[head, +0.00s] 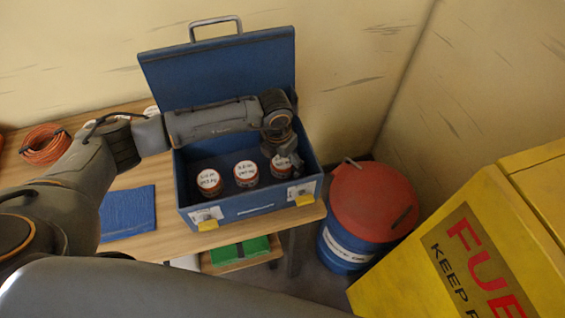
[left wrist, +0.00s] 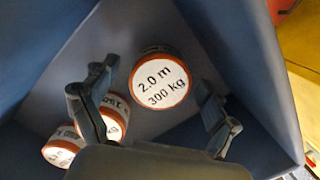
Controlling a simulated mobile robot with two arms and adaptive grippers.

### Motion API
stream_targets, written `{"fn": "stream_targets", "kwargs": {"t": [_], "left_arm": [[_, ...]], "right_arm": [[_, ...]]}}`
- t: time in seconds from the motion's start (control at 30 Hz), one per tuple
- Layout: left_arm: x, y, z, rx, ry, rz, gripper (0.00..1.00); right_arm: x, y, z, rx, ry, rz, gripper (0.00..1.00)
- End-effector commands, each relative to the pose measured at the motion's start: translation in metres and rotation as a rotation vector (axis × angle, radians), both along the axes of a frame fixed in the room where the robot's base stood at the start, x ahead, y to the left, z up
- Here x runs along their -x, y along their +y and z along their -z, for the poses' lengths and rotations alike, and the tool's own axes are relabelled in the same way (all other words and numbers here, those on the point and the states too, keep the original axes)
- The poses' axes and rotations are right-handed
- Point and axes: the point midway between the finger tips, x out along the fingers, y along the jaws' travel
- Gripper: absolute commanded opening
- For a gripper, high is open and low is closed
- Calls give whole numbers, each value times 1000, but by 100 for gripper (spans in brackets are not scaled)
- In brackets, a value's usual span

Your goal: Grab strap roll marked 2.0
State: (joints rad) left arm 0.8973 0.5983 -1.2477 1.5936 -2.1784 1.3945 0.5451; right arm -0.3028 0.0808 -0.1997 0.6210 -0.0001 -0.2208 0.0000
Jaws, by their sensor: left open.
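The strap roll marked 2.0 m, 300 kg (left wrist: 160,83) has a white label with an orange rim. It stands label-up in the corner of the open blue toolbox (head: 238,209). In the head view it is the rightmost roll (head: 281,166), partly covered by my left gripper (head: 290,158). In the left wrist view my left gripper (left wrist: 155,80) is open, with one finger on each side of the roll in the picture; I see no contact. Two similar rolls, the middle one (head: 245,172) and the left one (head: 209,181), stand in the same box. My right gripper is out of view.
The toolbox lid (head: 222,70) stands open behind my left arm. The box is on a wooden table (head: 155,228) with a blue mat (head: 128,212) and an orange cable coil (head: 44,145). A red-topped drum (head: 375,200) and yellow cabinet (head: 450,250) stand at right.

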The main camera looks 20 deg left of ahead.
Motion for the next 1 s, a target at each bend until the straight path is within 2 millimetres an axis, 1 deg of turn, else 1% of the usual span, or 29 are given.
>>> {"fn": "stream_targets", "kwargs": {"t": [0.07,0.1,0.17,0.2,0.27,0.3,0.37,0.4,0.63,0.73,0.87,1.0], "left_arm": [[0,0,0,0,0,0,87],[0,0,0,0,0,0,82],[0,0,0,0,0,0,70],[0,0,0,0,0,0,62],[0,0,0,0,0,0,50],[0,0,0,0,0,0,42],[0,0,0,0,0,0,30],[0,0,0,0,0,0,21],[-1,0,-1,1,-2,0,21],[-2,0,-8,2,-5,0,21],[-2,-1,-29,2,-8,3,21],[-2,0,-58,2,-8,2,21]], "right_arm": [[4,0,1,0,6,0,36],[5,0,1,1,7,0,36],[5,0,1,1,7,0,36],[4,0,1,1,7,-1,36],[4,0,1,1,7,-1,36],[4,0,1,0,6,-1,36],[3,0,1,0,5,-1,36],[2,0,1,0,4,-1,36],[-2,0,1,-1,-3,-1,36],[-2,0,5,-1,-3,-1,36],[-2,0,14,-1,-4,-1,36],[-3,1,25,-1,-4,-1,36]]}}
